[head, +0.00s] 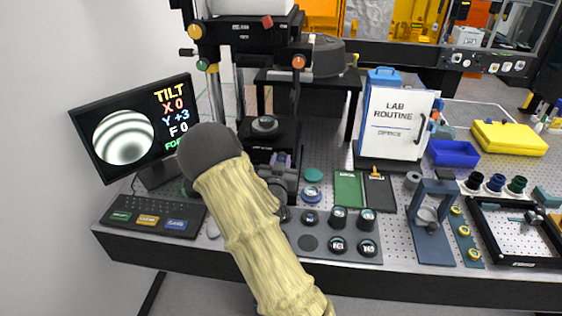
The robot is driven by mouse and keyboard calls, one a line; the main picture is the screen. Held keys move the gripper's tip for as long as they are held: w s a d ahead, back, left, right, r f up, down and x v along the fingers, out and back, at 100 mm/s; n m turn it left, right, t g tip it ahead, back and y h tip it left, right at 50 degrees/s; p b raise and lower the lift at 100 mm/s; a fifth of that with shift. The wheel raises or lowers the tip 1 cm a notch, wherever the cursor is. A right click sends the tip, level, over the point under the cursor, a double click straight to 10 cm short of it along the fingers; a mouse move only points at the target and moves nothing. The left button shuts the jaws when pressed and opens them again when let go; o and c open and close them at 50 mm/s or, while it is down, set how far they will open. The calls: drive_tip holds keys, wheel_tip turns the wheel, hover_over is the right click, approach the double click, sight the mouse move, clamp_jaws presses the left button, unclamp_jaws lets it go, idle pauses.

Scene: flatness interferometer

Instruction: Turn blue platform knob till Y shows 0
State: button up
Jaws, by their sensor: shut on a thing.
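The monitor (133,128) at left shows a round dark-and-light fringe picture and the readout TILT, X 0, Y +3, F 0. A last green line is partly covered by my arm. The interferometer (246,40) stands behind my arm. My gripper (279,172) is a grey shape low at its front, partly behind my sleeved arm, and is shut at the platform. A small bluish patch between its fingers looks like the blue platform knob (281,160). Most of the knob is hidden, so its turn angle cannot be seen.
A keyboard (152,216) lies before the monitor. A holder with several dark round parts (310,242) lies right of my arm.

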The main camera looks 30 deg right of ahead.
drive_tip(key=shift+n, duration=0.3)
drive_tip(key=shift+f+n+b, duration=0.15)
drive_tip(key=shift+n+b, duration=0.85)
drive_tip(key=shift+n, duration=0.1)
drive_tip(key=shift+n+b, duration=0.65)
drive_tip(key=shift+n, duration=1.35)
drive_tip(key=o, duration=1)
drive_tip(key=shift+c, duration=0.2)
drive_tip(key=shift+a, duration=0.1)
